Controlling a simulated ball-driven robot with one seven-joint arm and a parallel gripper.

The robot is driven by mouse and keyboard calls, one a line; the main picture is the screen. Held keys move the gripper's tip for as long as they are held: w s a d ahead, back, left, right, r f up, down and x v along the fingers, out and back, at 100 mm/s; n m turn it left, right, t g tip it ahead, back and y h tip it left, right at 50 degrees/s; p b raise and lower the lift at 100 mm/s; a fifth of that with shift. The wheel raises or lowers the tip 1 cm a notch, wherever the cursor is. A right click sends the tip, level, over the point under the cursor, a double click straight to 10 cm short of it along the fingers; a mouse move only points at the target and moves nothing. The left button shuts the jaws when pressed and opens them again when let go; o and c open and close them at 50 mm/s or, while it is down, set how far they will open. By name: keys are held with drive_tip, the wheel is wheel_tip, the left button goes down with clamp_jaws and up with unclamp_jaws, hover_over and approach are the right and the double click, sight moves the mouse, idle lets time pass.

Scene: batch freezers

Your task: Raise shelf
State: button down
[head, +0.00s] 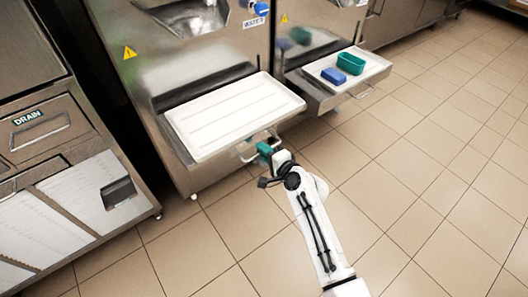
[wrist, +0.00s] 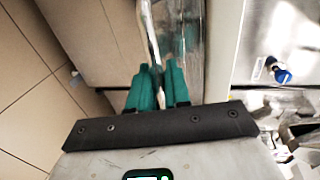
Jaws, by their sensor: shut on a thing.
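The shelf (head: 232,113) is a wide, white-topped ledge on the front of the left freezer in the head view. Its top is bare and looks about level. A thin metal handle (head: 246,157) runs along its front edge. My gripper (head: 266,149) has teal fingers and is at this handle, just below the front edge. In the wrist view the fingers (wrist: 158,82) are shut on the handle (wrist: 153,36), beside the shiny metal of the shelf front (wrist: 182,35). The exact contact is partly hidden by the fingers.
A second freezer shelf (head: 382,69) at the right holds a blue container (head: 334,75) and a green container (head: 352,63). A drain cabinet (head: 45,125) stands at the left. A blue knob (head: 262,4) is on the left freezer. The tiled floor (head: 430,150) is clear at the right.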

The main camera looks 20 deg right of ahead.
wheel_tip(320, 180, up, 5)
drive_tip(key=p, duration=0.3)
drive_tip(key=shift+r+p, duration=0.2)
drive_tip(key=shift+p, duration=0.15)
drive_tip(key=c, duration=1.3)
unclamp_jaws()
drive_tip(key=shift+r, duration=0.15)
drive_tip(key=shift+c, duration=0.2)
drive_tip(key=shift+s, duration=0.1)
drive_tip(key=shift+s+d, duration=0.1)
drive_tip(key=shift+s, duration=0.15)
drive_tip(key=p, duration=0.2)
approach(256, 134)
drive_tip(key=v, duration=0.4)
drive_tip(key=shift+s+d, duration=0.25)
drive_tip(key=shift+s, duration=0.15)
